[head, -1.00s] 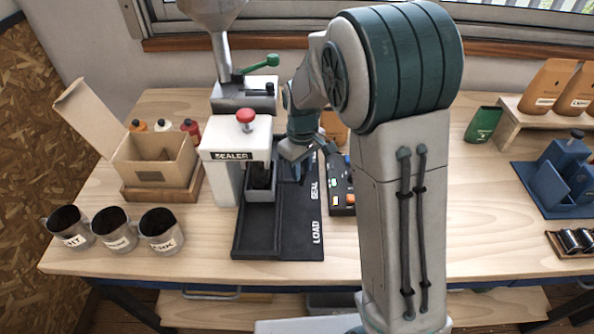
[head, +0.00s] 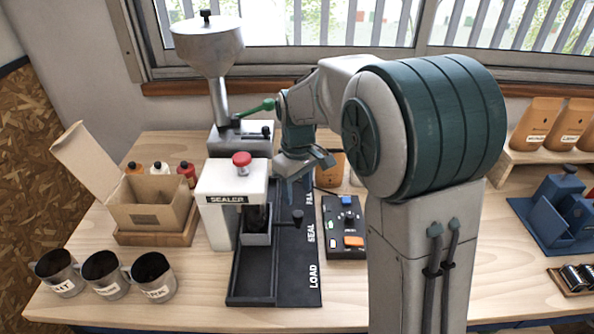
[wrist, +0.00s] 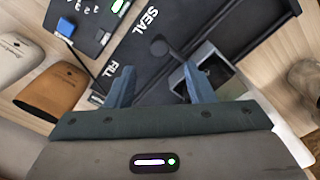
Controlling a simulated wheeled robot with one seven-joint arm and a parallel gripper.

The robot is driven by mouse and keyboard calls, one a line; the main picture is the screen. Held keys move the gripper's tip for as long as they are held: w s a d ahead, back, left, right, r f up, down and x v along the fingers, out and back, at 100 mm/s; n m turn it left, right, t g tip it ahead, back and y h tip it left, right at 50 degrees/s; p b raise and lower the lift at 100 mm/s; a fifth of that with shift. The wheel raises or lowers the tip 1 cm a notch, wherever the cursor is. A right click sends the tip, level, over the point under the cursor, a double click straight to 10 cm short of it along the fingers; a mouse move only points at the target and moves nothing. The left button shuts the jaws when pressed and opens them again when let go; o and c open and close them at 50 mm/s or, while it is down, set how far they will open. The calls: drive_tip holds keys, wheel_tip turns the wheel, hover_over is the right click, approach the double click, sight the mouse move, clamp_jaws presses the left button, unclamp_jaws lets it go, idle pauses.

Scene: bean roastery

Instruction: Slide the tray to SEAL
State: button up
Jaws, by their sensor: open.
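The tray (head: 257,239) is a small grey open box in the black slide track (head: 250,285), at the sealer's front, with a dark bag inside. It stands beside the track's SEAL lettering, slightly toward FILL; exact alignment is hard to tell. A black knob (head: 298,215) on an arm sticks out to its right. In the wrist view the tray (wrist: 218,66) and knob (wrist: 160,47) also show. My gripper (head: 298,190) is open and empty, above and behind the knob. Its fingertips (wrist: 160,86) stand apart, with the knob beyond them, not between them.
The white sealer (head: 228,185) with a red button stands over the track's left side. A hopper with a green lever (head: 255,109) is behind. A control box (head: 345,228) lies just right of the track. Several mugs (head: 103,272) and an open carton (head: 150,212) are at left.

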wheel_tip(320, 180, up, 6)
idle(0.5)
drive_tip(key=shift+r, duration=0.1)
drive_tip(key=s+d+f+m+t, duration=0.1)
drive_tip(key=s+d+m, duration=0.3)
drive_tip(key=s, duration=0.6)
drive_tip(key=s+d+f+m+t, duration=0.1)
drive_tip(key=s+d+m, duration=0.3)
drive_tip(key=s, duration=0.7)
drive_tip(key=shift+d+f+t, duration=0.3)
drive_tip(key=shift+d+t, duration=0.2)
drive_tip(key=shift+d, duration=0.35)
